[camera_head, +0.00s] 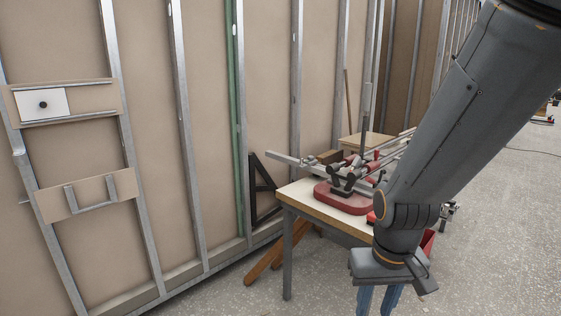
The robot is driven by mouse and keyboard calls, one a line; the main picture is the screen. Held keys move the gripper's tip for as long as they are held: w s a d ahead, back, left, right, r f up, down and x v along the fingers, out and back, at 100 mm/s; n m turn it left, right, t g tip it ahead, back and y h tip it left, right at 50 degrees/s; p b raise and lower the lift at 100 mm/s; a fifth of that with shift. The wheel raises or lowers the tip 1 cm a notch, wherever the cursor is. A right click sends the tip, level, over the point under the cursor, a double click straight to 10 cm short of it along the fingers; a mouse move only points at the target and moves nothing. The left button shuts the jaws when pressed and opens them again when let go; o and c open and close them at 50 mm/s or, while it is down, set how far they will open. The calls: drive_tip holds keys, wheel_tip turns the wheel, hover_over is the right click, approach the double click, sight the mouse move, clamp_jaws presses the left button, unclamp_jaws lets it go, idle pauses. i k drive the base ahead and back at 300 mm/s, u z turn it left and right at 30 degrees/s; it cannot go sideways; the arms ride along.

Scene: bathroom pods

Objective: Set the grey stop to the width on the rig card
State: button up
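My gripper (378,299) hangs at the bottom edge, right of centre, pointing down. Its two blue-grey fingers show a gap between them, with nothing visible in it; their tips are cut off by the frame. On the stud wall at the left, a white plate (55,101) with a black round spot sits between two grey rails on a beige board. Below it, a second board (118,188) carries a grey U-shaped piece (92,207) with two uprights. I cannot tell whether either is the grey stop. No readable rig card shows. My gripper is far from both boards.
A wooden-topped table (318,208) with metal legs stands left of my arm, bearing a red-based tool (343,197) with a long metal bar. A black triangular frame (262,190) leans on the wall beside it. Speckled floor (235,296) lies open in front of the wall.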

sight(314, 164)
drive_tip(key=u, duration=0.75)
drive_tip(key=i, duration=1.5)
drive_tip(key=z, duration=0.75)
drive_tip(key=i, duration=1.1)
drive_tip(key=z, duration=0.35)
